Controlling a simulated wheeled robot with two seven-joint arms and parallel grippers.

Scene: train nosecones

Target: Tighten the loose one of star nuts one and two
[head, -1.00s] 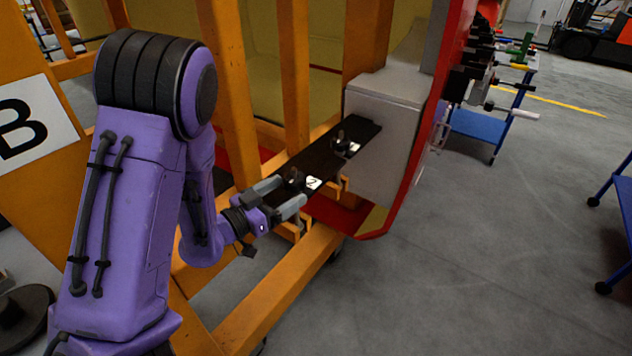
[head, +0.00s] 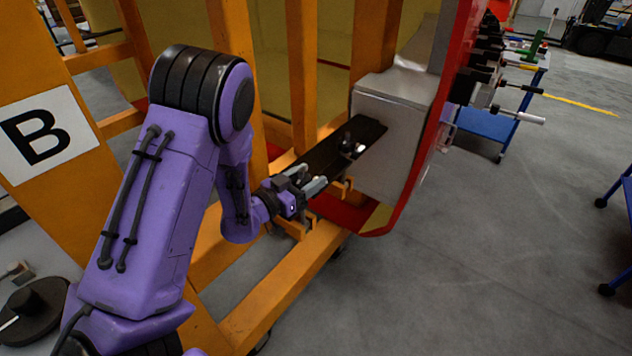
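A dark bar (head: 325,157) sticks out to the left from a grey box at the train nosecone. One black star nut (head: 347,142) stands on the bar near the box, beside a small white label. My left gripper (head: 314,177) is at the near left end of the bar, its two grey fingers pointing along it. The second star nut, with its label 2, is hidden at the fingers. I cannot tell whether the fingers touch or clasp it. My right gripper is not in view.
Orange frame posts (head: 303,75) and a lower beam (head: 285,285) stand close around my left arm. The grey box (head: 385,145) and red nosecone edge (head: 420,150) are just right of the bar. A blue cart (head: 485,123) stands behind.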

